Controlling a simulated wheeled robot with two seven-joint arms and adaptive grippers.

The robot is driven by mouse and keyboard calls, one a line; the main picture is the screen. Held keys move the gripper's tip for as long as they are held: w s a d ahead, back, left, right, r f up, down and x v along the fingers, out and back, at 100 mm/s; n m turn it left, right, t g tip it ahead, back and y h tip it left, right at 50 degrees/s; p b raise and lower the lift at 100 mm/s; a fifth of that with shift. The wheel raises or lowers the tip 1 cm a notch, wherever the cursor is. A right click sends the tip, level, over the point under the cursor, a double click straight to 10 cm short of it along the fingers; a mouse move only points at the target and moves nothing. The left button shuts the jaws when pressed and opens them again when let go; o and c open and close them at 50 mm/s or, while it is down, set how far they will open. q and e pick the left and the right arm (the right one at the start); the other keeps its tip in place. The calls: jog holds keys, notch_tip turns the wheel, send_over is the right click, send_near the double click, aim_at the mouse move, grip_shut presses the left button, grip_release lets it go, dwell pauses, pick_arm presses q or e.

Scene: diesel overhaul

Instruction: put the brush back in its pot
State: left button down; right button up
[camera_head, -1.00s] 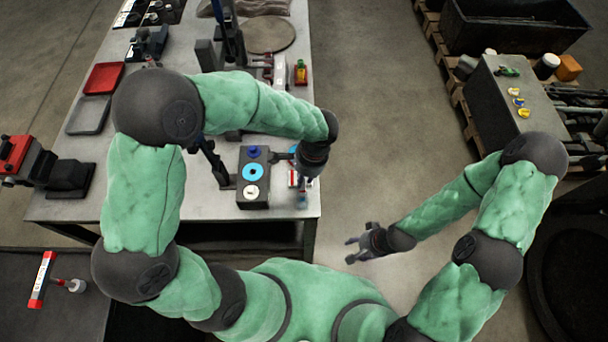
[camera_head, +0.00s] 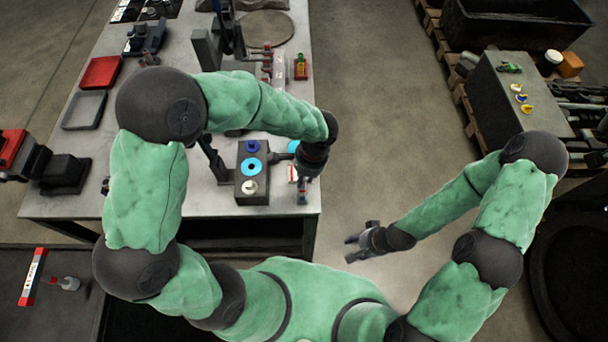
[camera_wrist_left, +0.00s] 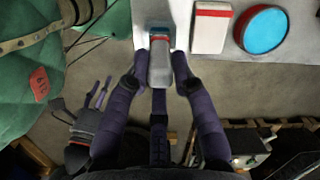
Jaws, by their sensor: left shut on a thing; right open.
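My left gripper (camera_head: 303,182) is shut on the brush (camera_head: 302,196) at the table's near right corner. In the left wrist view, the gripper (camera_wrist_left: 163,78) has its dark purple fingers around the brush's grey body (camera_wrist_left: 160,65), which has a blue and red band at its far end. The pot (camera_wrist_left: 264,30), round with a red rim and blue inside, stands to the right of the brush and apart from it. In the head view the pot (camera_head: 293,146) is partly hidden by my left wrist. My right gripper (camera_head: 364,243) is open and empty, off the table.
A dark block (camera_head: 251,192) with blue and white round pieces stands left of the gripper. A white box with a red stripe (camera_wrist_left: 210,28) lies between brush and pot. Red (camera_head: 101,72) and grey (camera_head: 84,109) trays lie at the table's left.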

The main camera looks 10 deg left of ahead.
pick_arm(q)
jog(key=shift+f+b, duration=0.55)
jog(key=shift+f, duration=0.2)
jog(key=c, duration=1)
grip_release()
jog(key=shift+o, duration=0.2)
notch_tip(320, 180, up, 12)
jog(key=d, duration=0.2)
jog(key=shift+w, duration=0.25)
